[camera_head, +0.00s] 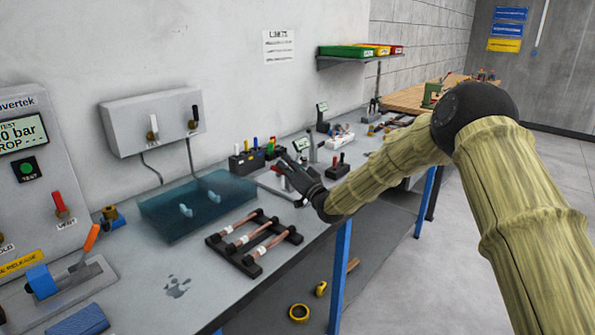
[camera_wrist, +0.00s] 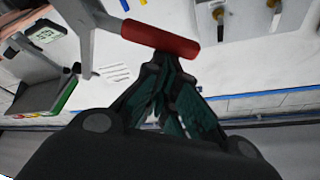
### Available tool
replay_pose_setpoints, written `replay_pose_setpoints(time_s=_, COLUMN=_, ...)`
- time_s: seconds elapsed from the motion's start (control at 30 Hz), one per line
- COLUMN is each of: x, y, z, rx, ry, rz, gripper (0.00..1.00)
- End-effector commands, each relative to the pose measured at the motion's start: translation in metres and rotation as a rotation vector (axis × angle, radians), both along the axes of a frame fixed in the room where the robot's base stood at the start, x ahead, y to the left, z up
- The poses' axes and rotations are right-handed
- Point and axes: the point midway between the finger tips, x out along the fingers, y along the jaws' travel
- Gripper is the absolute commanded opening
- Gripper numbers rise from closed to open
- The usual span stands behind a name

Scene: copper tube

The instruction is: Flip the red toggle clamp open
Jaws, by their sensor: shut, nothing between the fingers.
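The red clamp handle (camera_wrist: 160,38) is a red grip on a grey metal arm, large in the wrist view. It lies slantwise right at the tips of my gripper (camera_wrist: 163,68). The dark fingers are closed together with nothing between them. The tips look very near or against the red grip; I cannot tell whether they touch. In the head view my black gripper (camera_head: 290,172) is over the bench's middle, and it hides most of the clamp there.
A rack with copper tubes (camera_head: 254,240) lies in front of my gripper on the bench (camera_head: 130,285). A blue translucent tray (camera_head: 190,208) and a grey wall box (camera_head: 152,121) are to the left. An orange-handled lever fixture (camera_head: 88,240) stands at the front left.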

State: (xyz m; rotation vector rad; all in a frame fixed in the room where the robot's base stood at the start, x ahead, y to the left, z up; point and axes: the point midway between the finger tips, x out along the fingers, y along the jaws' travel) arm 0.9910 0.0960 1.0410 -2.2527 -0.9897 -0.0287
Motion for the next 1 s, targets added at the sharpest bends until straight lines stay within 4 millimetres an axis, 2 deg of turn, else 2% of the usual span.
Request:
replay_pose_setpoints(time_s=0.03, x=-0.002, y=0.002, z=-0.007, rx=-0.02, ry=-0.027, rz=0.001, gripper=0.0)
replay_pose_setpoints(time_s=0.2, x=-0.007, y=0.005, z=-0.01, rx=-0.08, ry=-0.107, rz=-0.001, gripper=0.0)
replay_pose_setpoints(time_s=1.0, x=-0.013, y=0.009, z=-0.014, rx=-0.074, ry=-0.1, rz=-0.002, gripper=0.0)
